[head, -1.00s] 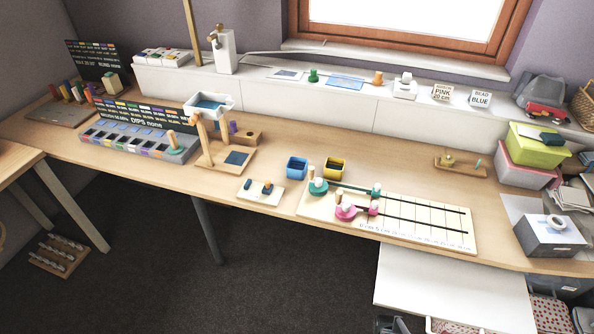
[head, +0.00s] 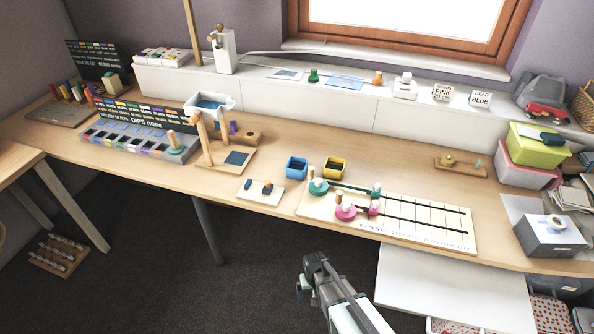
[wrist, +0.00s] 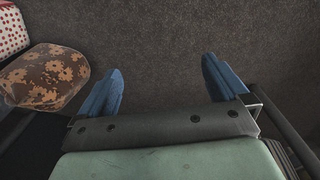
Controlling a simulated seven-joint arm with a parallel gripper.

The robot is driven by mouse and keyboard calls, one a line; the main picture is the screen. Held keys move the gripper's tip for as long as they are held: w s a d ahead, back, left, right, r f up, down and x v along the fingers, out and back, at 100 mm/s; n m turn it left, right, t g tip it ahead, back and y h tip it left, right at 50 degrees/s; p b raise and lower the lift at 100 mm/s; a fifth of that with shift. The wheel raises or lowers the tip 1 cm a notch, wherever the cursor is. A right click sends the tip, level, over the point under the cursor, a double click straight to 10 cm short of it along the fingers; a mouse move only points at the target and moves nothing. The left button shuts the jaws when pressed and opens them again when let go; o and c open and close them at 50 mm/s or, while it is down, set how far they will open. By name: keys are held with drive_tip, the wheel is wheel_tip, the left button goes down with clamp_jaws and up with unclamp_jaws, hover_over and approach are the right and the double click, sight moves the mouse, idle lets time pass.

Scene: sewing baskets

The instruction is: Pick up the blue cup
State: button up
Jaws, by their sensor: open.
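The blue cup (head: 297,168) is a small, square, open-topped container standing upright on the wooden desk, just left of a similar yellow cup (head: 334,168). My gripper (wrist: 163,88) shows in the wrist view with its two blue fingers spread wide apart and nothing between them. In the head view my arm (head: 335,295) is at the bottom, in front of the desk and over the dark floor, well short of the cup. The cup is not in the wrist view.
A slider board (head: 420,222) with green and pink knobs lies right of and in front of the cups. A small pale board (head: 261,192) with pegs lies front left. A wooden stand (head: 226,160) is farther left. Bare desk lies behind the cups.

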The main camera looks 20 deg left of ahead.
drive_tip(key=a+r+n+y, duration=0.1)
drive_tip(key=a+r+n, duration=0.1)
drive_tip(key=a+r, duration=0.5)
drive_tip(key=a+r+n+y, duration=0.1)
drive_tip(key=a+r+n, duration=0.1)
drive_tip(key=a, duration=0.8)
drive_tip(key=a+r+n+y, duration=0.1)
drive_tip(key=a+r+n, duration=0.1)
drive_tip(key=a+r, duration=0.5)
drive_tip(key=s+a+r+n+y, duration=0.1)
drive_tip(key=s+a+r+n, duration=0.35)
drive_tip(key=a+r, duration=0.5)
drive_tip(key=s+a+r+n+y, duration=0.25)
drive_tip(key=s+a+r, duration=0.35)
drive_tip(key=a, duration=0.7)
wheel_tip(320, 180, up, 11)
drive_tip(key=h, duration=0.2)
hover_over(296, 166)
drive_tip(key=s+d, duration=0.3)
drive_tip(key=d, duration=0.3)
drive_tip(key=x, duration=1.2)
drive_tip(key=shift+s+a+f, duration=0.15)
drive_tip(key=shift+s+a, duration=0.05)
drive_tip(key=shift+a, duration=0.25)
drive_tip(key=shift+y, duration=0.25)
